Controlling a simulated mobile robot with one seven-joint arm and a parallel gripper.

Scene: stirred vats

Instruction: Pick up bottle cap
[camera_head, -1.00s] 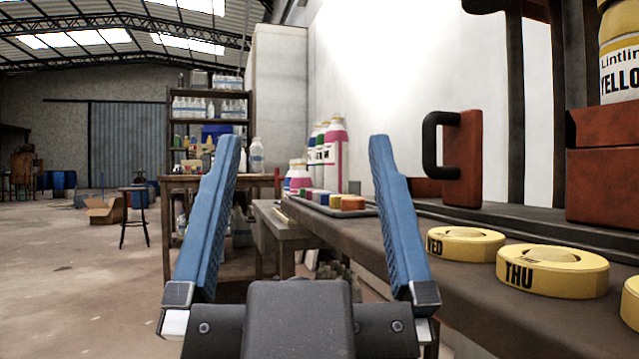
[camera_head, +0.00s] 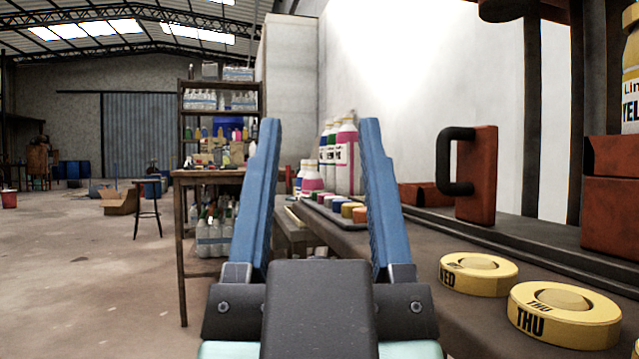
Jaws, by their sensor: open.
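My gripper (camera_head: 318,130) is open and empty, its two blue fingers pointing forward and up in the middle of the view. Between and beyond the fingers, a tray (camera_head: 318,222) on the bench holds a row of small coloured caps (camera_head: 346,209), including orange, yellow, blue and red ones. The right finger partly hides the tray's right end. White bottles with pink (camera_head: 346,160), green and blue parts stand behind the tray. The fingers appear well short of the caps. I cannot tell which cap the task means.
The brown bench (camera_head: 420,265) runs along the right. Yellow round pieces marked WED (camera_head: 479,273) and THU (camera_head: 564,314) lie on it. A red block with a black handle (camera_head: 476,175) stands behind them.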

